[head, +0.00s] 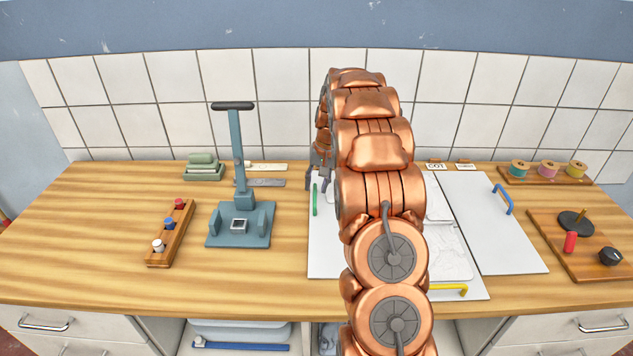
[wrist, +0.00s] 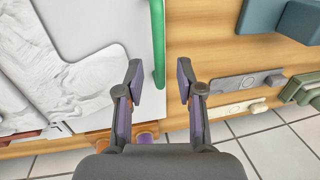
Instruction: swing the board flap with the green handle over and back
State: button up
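The green handle (head: 315,199) stands along the left edge of the white board (head: 325,258) in the head view. In the wrist view the green handle (wrist: 158,42) runs down from the top edge. My gripper (head: 318,183) is at the far end of the handle. In the wrist view my gripper (wrist: 160,76) is open and empty, with the handle's near end between its fingers in the picture. I cannot tell whether the fingers are level with the handle or above it. My arm hides much of the board's middle.
A blue handle (head: 504,199) is on the right flap, and a yellow handle (head: 448,290) is at the front. A teal press (head: 240,222) and a wooden rack (head: 171,232) stand to the left. Spools (head: 548,169) stand back right. Tiled wall (head: 270,100) is behind.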

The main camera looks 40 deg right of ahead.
jog(key=shift+f, duration=0.2)
grip_shut()
dwell(0.6)
